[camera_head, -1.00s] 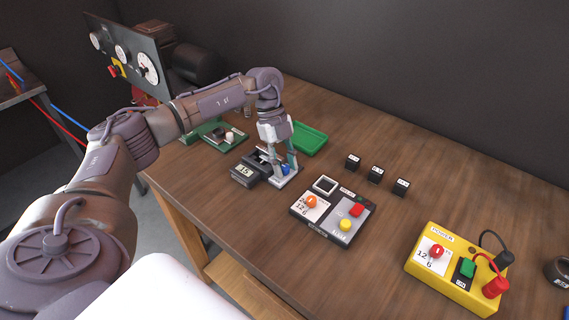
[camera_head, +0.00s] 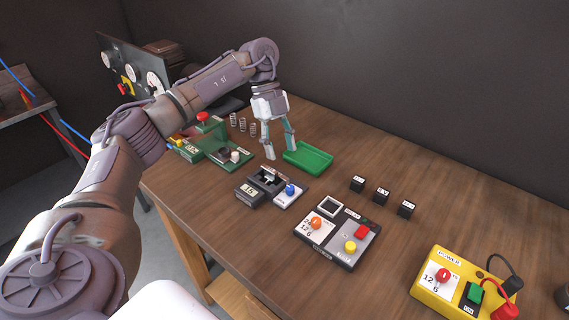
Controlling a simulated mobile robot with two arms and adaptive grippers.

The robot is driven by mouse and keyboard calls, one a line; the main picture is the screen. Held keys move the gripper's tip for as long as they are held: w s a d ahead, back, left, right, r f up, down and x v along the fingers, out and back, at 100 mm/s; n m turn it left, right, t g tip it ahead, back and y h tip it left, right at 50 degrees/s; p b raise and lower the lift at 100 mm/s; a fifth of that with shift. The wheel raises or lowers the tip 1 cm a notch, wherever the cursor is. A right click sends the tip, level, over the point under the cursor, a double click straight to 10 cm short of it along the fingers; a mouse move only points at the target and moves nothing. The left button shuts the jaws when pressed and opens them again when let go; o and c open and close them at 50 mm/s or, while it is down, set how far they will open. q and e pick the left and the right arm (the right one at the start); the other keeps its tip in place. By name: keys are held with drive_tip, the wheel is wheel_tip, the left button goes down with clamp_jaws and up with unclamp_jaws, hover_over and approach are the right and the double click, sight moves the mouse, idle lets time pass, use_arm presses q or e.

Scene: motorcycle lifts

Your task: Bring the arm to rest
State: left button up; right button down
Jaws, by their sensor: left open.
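My left arm reaches in from the left over the wooden workbench. Its left gripper (camera_head: 281,154) points down with its two fingers spread and nothing between them. It hangs in front of the left end of the green tray (camera_head: 309,158), behind the small device with a blue knob (camera_head: 290,189) and a grey display. The gripper appears clear of that device. Whether a fingertip touches the tray or bench, I cannot tell. My right gripper is not in view.
A black control box (camera_head: 336,240) with coloured buttons stands mid-bench. Several small black blocks (camera_head: 382,194) lie behind it. A yellow power box (camera_head: 461,284) is at front right. A green device (camera_head: 214,143) and small springs (camera_head: 242,124) are at back left. A gauge panel (camera_head: 130,66) stands behind.

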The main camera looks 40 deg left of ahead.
use_arm(q)
drive_tip(key=shift+w+a+r, duration=0.1)
drive_tip(key=shift+a+r, duration=0.15)
drive_tip(key=shift+r, duration=0.35)
